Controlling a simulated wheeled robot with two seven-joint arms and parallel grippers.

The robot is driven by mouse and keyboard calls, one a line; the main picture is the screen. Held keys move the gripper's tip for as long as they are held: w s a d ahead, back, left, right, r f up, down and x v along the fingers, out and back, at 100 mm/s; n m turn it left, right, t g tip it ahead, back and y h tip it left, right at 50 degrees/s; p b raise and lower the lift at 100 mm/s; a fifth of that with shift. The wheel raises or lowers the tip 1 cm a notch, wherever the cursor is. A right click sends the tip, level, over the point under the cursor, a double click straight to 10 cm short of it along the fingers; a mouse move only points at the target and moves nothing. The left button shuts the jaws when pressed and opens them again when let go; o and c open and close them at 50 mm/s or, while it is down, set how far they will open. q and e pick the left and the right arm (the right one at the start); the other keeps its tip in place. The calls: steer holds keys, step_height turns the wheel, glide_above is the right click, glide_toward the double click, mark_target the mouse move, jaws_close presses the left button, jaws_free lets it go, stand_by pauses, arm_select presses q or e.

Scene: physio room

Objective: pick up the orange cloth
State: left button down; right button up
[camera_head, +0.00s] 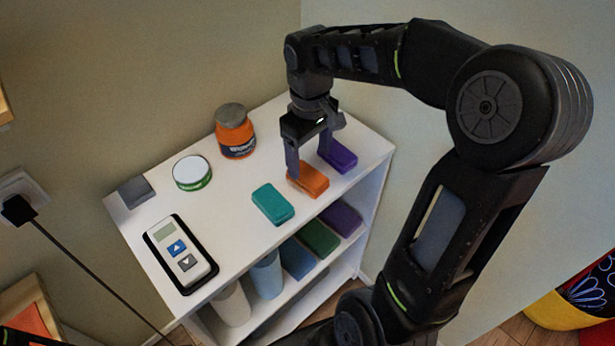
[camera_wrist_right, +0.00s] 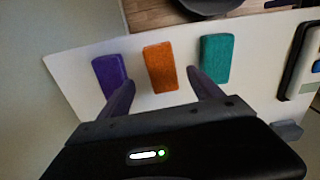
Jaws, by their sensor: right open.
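The orange cloth (camera_head: 308,180) is a small folded block on the white shelf top, between a teal cloth (camera_head: 272,204) and a purple cloth (camera_head: 338,156). My right gripper (camera_head: 308,164) is open above the orange cloth, its fingers pointing down. In the right wrist view the orange cloth (camera_wrist_right: 160,67) lies beyond and between the two spread fingertips (camera_wrist_right: 163,82), with the purple cloth (camera_wrist_right: 110,74) on the left and the teal cloth (camera_wrist_right: 216,58) on the right. Nothing is seen in the jaws. My left gripper is not in view.
The white shelf (camera_head: 236,256) also bears an orange jar (camera_head: 235,138), a round tin (camera_head: 192,174), a grey block (camera_head: 136,192) and a controller (camera_head: 180,254) with arrow buttons. Rolled and folded cloths fill the lower level. A wall stands close behind the shelf.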

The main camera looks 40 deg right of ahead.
mark_target(308, 174)
steer(key=shift+w+a+f+p, duration=0.15)
steer(key=shift+f+p, duration=0.2)
steer(key=shift+f, duration=2.25)
steer(key=c, duration=1.4)
steer(key=shift+c, duration=0.2)
steer(key=shift+r, duration=0.1)
step_height(308, 174, up, 10)
